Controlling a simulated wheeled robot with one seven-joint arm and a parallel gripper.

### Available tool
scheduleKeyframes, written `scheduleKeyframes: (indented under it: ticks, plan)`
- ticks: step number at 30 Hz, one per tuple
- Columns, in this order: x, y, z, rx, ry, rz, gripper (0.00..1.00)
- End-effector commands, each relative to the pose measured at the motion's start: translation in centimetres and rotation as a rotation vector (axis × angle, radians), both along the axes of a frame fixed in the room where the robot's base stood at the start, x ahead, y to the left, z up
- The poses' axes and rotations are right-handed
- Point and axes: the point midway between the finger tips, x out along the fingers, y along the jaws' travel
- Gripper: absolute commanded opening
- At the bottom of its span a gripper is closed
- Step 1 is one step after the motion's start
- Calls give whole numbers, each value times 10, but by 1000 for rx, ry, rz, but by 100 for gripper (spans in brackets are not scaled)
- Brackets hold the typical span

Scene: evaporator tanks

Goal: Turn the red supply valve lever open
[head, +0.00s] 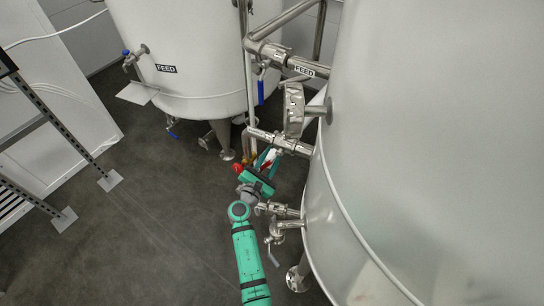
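The red valve lever (238,168) shows as a small red patch low between the two tanks, just left of my gripper. A brass-coloured fitting is close by it, next to the thin vertical pipe. My gripper (266,161) is at the end of my green arm, beside the pipework and close to the red patch. The gripper body hides part of the valve area. The fingers are too small and overlapped to tell whether they are open, or whether they touch the lever.
A large tank (430,150) fills the right side. A second tank (190,50) stands behind. A round metal flange (293,110), a blue lever (261,92) and steel pipes crowd the gap above my gripper. A lower steel valve (275,235) is right of my arm.

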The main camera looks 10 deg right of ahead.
Motion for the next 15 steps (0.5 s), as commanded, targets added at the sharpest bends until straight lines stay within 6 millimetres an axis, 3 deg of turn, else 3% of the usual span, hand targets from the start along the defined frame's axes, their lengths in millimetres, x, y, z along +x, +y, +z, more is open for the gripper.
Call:
scheduleKeyframes:
  ticks: [5, 15]
  plan:
    - [-17, 12, -1, 0, 1, 3, 31]
    - [-68, 46, -1, 0, 1, 3, 31]
